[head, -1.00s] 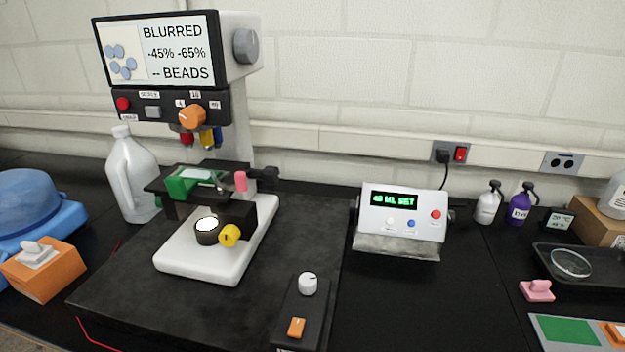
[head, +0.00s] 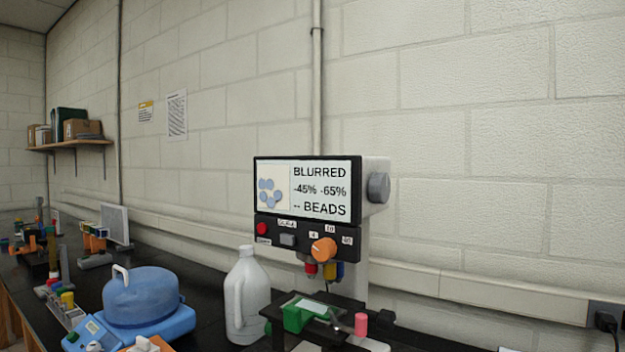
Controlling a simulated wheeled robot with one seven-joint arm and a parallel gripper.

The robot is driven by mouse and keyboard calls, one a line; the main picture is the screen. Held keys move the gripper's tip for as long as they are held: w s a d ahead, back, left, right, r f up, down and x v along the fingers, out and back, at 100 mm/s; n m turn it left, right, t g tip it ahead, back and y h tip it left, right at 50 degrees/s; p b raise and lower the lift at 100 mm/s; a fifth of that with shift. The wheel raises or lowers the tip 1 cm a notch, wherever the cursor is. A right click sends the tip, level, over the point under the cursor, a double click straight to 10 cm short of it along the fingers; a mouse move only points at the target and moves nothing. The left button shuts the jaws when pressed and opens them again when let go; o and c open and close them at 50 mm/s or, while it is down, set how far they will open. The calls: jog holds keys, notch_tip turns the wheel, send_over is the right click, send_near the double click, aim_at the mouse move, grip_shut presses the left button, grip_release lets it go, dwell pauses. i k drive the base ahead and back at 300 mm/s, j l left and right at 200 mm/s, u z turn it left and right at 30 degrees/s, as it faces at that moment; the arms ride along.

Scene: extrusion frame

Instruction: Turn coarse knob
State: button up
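The microscope (head: 376,240) stands in the lower middle of the head view. A round grey knob (head: 378,187) sits on the right side of its head; no label on it is readable, so I cannot tell if it is the coarse knob. An orange dial (head: 323,249) sits on the panel below, among small number labels. A green slide holder (head: 297,317) and a pink knob (head: 361,323) show at the stage. The microscope's base and its yellow knob are out of frame. My gripper is not in view.
A white jug (head: 247,295) stands close left of the microscope. A blue domed device (head: 142,297) and several small items stand farther left on the black bench. A wall shelf (head: 70,145) holds boxes. A plug (head: 606,322) shows at the right edge.

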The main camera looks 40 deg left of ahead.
aim_at(385, 322)
jog(key=i+j+u, duration=0.15)
jog(key=j+u, duration=0.15)
jog(key=i+j+u, duration=0.4)
jog(key=j+u, duration=0.2)
jog(key=l+u, duration=0.15)
jog(key=l, duration=0.45)
jog(key=l+u, duration=0.2)
jog(key=l, duration=0.45)
jog(key=k+l+u, duration=0.15)
jog(key=l, duration=0.45)
jog(key=l+u, duration=0.2)
jog(key=l, duration=0.8)
jog(key=i, duration=0.05)
